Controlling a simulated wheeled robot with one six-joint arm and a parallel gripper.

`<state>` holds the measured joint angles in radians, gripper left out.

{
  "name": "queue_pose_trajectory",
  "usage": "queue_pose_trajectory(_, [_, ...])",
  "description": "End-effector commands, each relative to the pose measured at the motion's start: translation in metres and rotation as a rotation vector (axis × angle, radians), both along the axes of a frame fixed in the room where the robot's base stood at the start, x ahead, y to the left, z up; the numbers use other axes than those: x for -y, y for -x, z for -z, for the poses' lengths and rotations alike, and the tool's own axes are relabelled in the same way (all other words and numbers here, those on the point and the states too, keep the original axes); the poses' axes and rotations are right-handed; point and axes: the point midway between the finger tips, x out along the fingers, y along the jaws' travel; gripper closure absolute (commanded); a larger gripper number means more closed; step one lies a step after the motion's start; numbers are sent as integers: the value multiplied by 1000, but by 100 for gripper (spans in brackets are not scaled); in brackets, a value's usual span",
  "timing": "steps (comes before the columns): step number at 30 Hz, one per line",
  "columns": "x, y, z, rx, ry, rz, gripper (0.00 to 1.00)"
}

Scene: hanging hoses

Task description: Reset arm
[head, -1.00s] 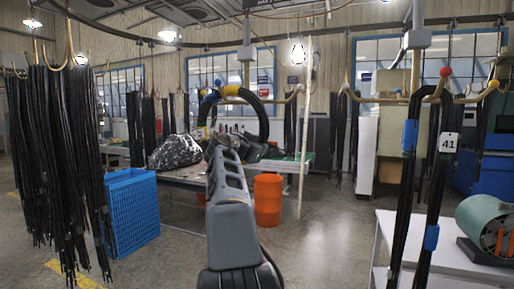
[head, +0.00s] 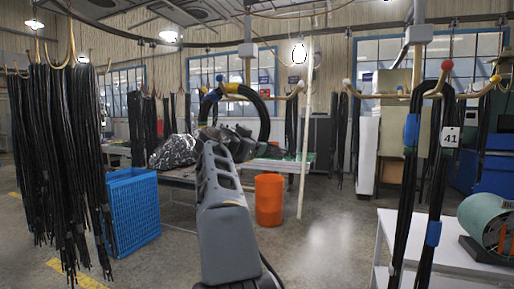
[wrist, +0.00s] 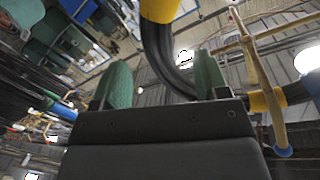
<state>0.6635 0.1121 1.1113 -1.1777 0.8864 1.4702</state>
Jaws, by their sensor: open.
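My gripper (head: 232,138) is at the end of my raised arm in the middle of the head view, partly hidden by the arm. In the wrist view its two green fingers (wrist: 161,78) stand apart with a clear gap. A black hose (head: 264,112) with a blue band and a yellow band (head: 232,88) arches over a hook of the central hanger (head: 282,98), just above my gripper. The hose also shows in the wrist view (wrist: 160,47), beyond the fingers, with a yellow band (wrist: 160,8). I cannot tell whether the gripper touches it.
Two hose strands with blue bands and a tag 41 (head: 450,138) hang at right above a white table (head: 385,222). A thick bundle of black hoses (head: 62,150) hangs at left beside a blue crate (head: 132,210). An orange bin (head: 269,200) stands behind my arm.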

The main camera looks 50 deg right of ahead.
Motion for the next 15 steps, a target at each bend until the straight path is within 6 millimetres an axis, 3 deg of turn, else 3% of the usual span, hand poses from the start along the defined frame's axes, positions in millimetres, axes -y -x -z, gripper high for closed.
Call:
queue_pose_trajectory(6, [-47, 5, 0, 2, 2, -4, 32])
queue_pose_trajectory(15, [-86, 9, -5, 2, 1, -1, 32])
